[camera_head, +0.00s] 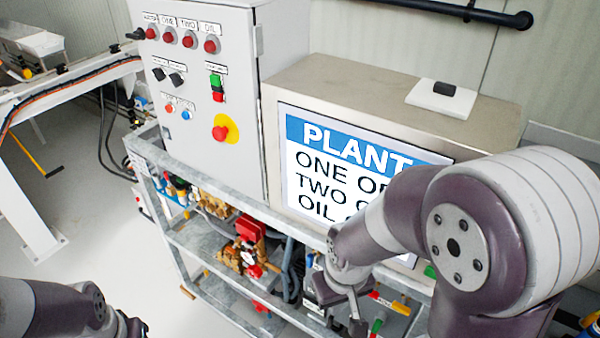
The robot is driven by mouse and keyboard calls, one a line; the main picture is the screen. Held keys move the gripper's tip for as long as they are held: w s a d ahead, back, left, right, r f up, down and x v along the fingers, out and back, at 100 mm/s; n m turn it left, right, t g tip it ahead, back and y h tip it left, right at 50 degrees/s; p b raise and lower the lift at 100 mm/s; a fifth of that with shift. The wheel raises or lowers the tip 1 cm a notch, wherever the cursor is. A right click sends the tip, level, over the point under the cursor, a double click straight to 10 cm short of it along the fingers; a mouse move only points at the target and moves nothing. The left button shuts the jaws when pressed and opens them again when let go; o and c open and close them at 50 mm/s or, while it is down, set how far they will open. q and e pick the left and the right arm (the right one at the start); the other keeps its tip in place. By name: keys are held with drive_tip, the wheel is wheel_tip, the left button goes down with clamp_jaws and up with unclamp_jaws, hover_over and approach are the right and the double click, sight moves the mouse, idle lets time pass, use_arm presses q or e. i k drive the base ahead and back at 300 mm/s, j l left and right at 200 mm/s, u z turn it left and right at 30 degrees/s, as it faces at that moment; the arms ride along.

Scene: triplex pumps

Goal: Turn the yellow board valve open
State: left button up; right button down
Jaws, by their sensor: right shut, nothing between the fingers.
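A valve handle in yellow and red (390,303) sits on the grey board low in the frame, right of centre. A green handle (377,325) shows just below it. My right gripper (354,318) points down just left of these handles; it is shut and holds nothing. I cannot tell whether it touches a handle. My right arm hides part of the board and of the sign behind. My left gripper (132,328) is at the bottom left, partly cut off by the frame edge, and its fingers are not clear.
A grey control cabinet (205,120) with buttons and a "PLANT" sign (310,165) stand on a metal frame (190,240). Red and brass pump parts (248,245) sit inside it. A white conveyor frame (30,190) stands at left.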

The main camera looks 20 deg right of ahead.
sight(401, 308)
drive_tip(key=k+j+z, duration=0.15)
drive_tip(key=z, duration=1.05)
drive_tip(key=i+z, duration=0.15)
drive_tip(key=z, duration=0.35)
drive_tip(key=k+z, duration=0.25)
drive_tip(key=z, duration=0.3)
drive_tip(key=k+j, duration=0.05)
